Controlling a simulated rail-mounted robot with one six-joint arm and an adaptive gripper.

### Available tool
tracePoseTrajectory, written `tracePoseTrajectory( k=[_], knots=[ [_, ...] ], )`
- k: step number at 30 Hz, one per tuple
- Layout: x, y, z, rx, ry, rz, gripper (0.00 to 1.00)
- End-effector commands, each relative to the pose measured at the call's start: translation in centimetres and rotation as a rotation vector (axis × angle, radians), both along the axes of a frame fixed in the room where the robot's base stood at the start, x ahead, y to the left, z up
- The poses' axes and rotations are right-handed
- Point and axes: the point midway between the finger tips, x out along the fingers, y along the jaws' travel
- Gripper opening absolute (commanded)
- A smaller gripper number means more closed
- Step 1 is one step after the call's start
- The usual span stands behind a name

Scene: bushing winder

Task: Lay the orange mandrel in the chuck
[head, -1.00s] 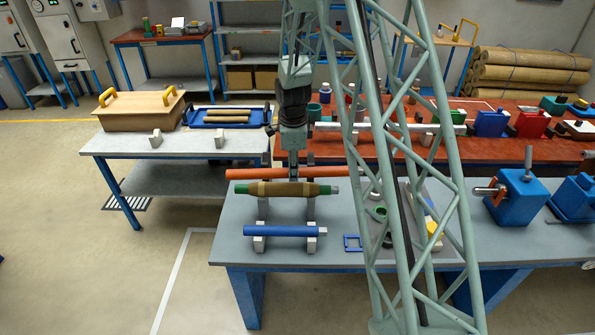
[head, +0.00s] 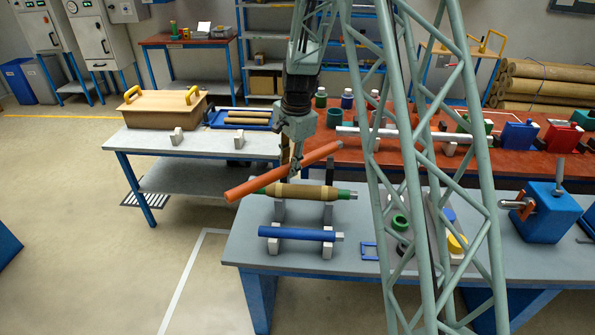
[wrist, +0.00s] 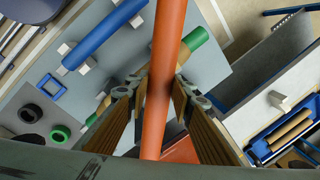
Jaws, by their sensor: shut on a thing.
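The orange mandrel (head: 260,182) is a long rod held in my gripper (head: 296,168) above the back of the near grey bench. It slants in the head view, left end lower and right end higher. In the wrist view the mandrel (wrist: 163,75) runs lengthwise between the two fingers of my gripper (wrist: 160,92), which are shut on it. A blue block with a metal spindle and an upright lever (head: 548,212) stands at the right of the near bench. I cannot tell whether this is the chuck.
Just under and in front of the mandrel, a brown wound roll with green ends (head: 300,191) lies on supports, with a blue rod (head: 290,233) nearer. My lattice column crosses the right half of the view. A red bench (head: 470,177) with several coloured blocks stands behind.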

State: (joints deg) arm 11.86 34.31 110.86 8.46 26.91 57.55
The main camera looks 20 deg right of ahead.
Motion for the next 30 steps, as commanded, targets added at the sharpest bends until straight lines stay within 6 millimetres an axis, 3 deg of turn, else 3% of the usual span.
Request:
tracePoseTrajectory(
  k=[30],
  knots=[
    [2.6,12.4,5.6,-0.001,-0.003,0.964,0.00]
  ],
)
